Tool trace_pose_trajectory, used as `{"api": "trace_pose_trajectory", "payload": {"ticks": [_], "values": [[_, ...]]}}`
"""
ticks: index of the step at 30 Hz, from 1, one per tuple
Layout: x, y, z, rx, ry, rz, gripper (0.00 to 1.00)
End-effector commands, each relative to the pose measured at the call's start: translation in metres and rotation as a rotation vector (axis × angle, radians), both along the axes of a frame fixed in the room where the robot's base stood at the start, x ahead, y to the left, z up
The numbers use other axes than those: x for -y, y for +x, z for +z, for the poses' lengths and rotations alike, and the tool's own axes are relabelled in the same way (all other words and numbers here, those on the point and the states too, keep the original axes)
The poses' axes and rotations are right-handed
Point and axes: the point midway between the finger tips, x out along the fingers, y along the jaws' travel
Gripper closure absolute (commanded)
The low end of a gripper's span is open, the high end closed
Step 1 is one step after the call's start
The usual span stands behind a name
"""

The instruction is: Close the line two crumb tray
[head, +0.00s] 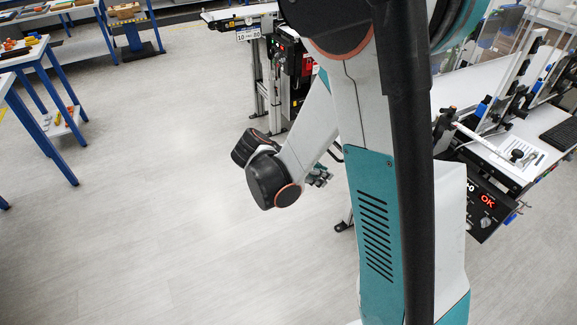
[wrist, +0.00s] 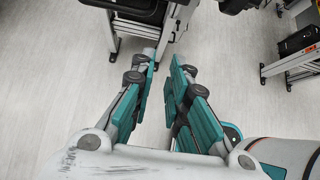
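My gripper (wrist: 165,62) points away from the wrist camera, its two teal-padded fingers apart with bare floor showing between them. In the head view only a small part of my gripper (head: 318,176) shows, beside the black wrist joint and partly behind my arm. It is empty and low over open floor, in front of a conveyor stand. I cannot pick out the line two crumb tray for certain in either view. A dark conveyor unit on a grey frame (wrist: 112,35) stands just beyond the fingertips in the wrist view. My arm hides much of this area in the head view.
A conveyor (head: 235,14) with a number sign (head: 248,33) and dark control box stands at the back. A blue-legged table (head: 28,52) stands left. The floor left of my arm is clear.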

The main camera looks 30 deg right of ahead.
Motion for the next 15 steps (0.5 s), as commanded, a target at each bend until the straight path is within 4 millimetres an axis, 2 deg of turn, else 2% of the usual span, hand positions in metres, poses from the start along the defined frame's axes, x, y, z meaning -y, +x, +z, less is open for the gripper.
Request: {"api": "trace_pose_trajectory", "payload": {"ticks": [4,15], "values": [[-0.028,0.000,0.007,0.000,0.000,0.004,0.85],[-0.076,-0.002,0.050,0.000,0.000,0.003,0.85]]}}
